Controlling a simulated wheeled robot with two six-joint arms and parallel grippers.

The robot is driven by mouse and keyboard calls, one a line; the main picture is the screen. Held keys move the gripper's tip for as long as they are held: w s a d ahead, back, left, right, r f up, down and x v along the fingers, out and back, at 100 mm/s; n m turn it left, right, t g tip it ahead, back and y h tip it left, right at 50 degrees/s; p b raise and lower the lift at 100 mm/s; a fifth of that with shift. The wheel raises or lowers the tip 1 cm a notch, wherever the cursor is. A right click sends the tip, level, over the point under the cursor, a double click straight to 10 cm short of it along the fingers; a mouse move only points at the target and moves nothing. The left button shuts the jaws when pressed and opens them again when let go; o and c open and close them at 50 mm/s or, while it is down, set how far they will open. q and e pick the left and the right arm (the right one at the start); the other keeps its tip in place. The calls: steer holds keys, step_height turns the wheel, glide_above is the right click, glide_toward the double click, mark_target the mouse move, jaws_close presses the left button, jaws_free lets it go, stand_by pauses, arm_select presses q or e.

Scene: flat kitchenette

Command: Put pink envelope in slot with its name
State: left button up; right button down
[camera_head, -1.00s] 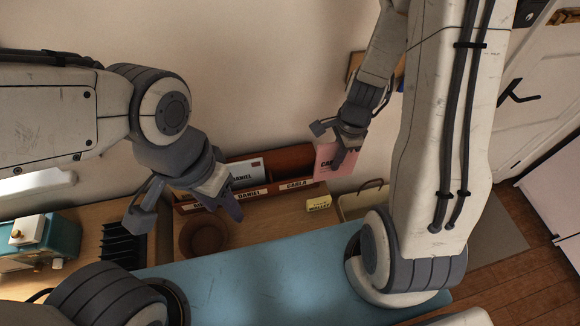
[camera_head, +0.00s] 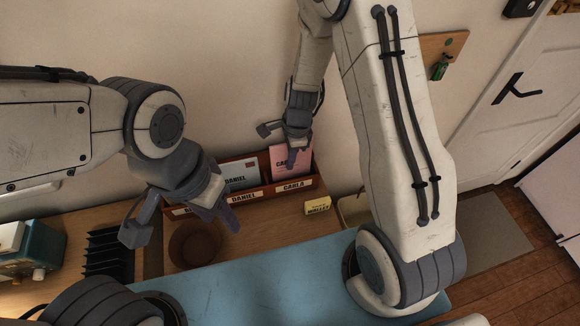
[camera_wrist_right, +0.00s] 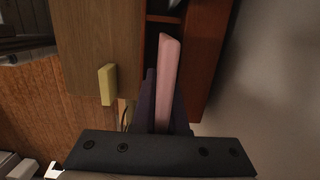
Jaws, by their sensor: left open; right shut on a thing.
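The pink envelope (camera_head: 281,160) is upright in my right gripper (camera_head: 291,157), with its lettering "CA…" partly covered by a finger. It is over the wooden letter rack's (camera_head: 257,196) right compartment, labelled CARLA (camera_head: 293,186). Its lower edge meets or passes behind the rack's front wall; I cannot tell how deep it sits. In the right wrist view the envelope (camera_wrist_right: 168,75) shows edge-on between the fingers, beside the rack (camera_wrist_right: 207,45).
A white envelope (camera_head: 240,172) stands in the DANIEL compartment. A yellow box (camera_head: 317,205) labelled WALLET lies right of the rack's front. A brown bowl (camera_head: 194,244) and a black slotted rack (camera_head: 108,254) stand at left. A blue surface (camera_head: 270,275) lies in front.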

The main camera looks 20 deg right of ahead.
mark_target(288, 178)
step_height(288, 178, down, 2)
steer(key=shift+f+b, duration=0.2)
steer(key=shift+b, duration=0.45)
arm_select(q)
step_height(288, 178, down, 2)
steer(key=shift+f, duration=0.15)
arm_select(e)
steer(key=shift+r, duration=0.15)
steer(key=shift+f, duration=0.65)
steer(key=c, duration=1.2)
jaws_free()
steer(key=shift+c, duration=0.2)
arm_select(q)
steer(key=shift+f, duration=0.3)
